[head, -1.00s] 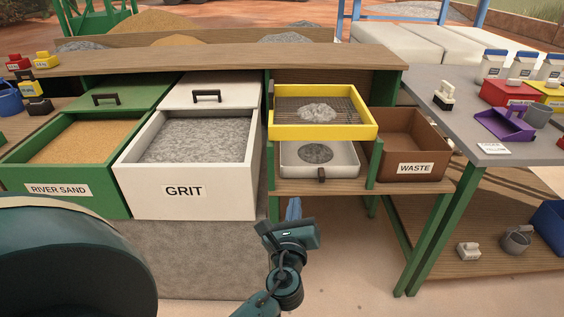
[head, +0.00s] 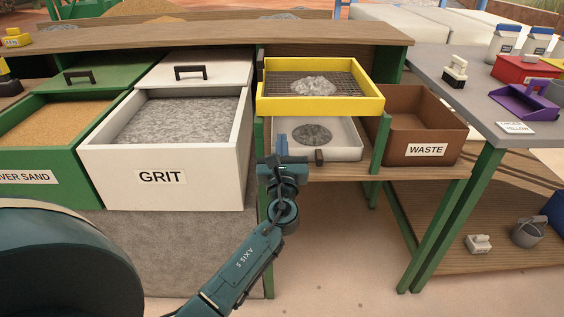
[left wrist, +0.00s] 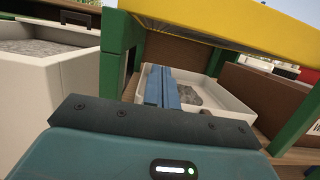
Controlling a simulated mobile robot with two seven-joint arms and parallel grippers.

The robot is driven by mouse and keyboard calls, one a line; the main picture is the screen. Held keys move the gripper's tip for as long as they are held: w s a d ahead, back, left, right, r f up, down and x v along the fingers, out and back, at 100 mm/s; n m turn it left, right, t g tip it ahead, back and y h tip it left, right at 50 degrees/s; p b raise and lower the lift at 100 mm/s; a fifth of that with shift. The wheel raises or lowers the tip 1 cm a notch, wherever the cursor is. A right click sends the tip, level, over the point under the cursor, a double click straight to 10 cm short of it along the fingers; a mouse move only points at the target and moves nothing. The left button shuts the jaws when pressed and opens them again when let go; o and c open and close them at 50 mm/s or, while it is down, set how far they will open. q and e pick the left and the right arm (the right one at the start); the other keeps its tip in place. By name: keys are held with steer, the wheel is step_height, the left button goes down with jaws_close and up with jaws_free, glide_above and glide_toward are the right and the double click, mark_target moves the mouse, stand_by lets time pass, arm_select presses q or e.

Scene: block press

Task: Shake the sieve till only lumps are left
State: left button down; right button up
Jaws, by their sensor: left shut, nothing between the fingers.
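The yellow sieve (head: 330,104) sits on green supports with a grey pile of lumps (head: 313,86) on its mesh. Below it is a white tray (head: 346,152) with a dark front handle (head: 319,157) and a patch of grey grit (head: 311,133) inside. The sieve's underside shows at the top of the left wrist view (left wrist: 235,22). My left gripper (head: 282,142) is shut and empty, in front of the tray's left side and below the sieve. Its blue fingers (left wrist: 160,85) point toward the tray. My right gripper is not in view.
The GRIT drawer (head: 160,178) and river sand drawer (head: 50,140) stand open at left. A brown WASTE bin (head: 426,151) stands right of the tray. A green post (head: 379,145) separates them. A grey table (head: 470,100) with tools is at right.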

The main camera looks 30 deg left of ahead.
mark_target(282, 98)
arm_select(q)
steer(key=shift+w+a+r+p, duration=0.15)
steer(key=shift+r+p, duration=0.25)
steer(key=shift+r, duration=0.65)
steer(key=shift+w+r+p, duration=0.15)
steer(key=shift+r+p, duration=0.2)
steer(key=shift+r, duration=0.7)
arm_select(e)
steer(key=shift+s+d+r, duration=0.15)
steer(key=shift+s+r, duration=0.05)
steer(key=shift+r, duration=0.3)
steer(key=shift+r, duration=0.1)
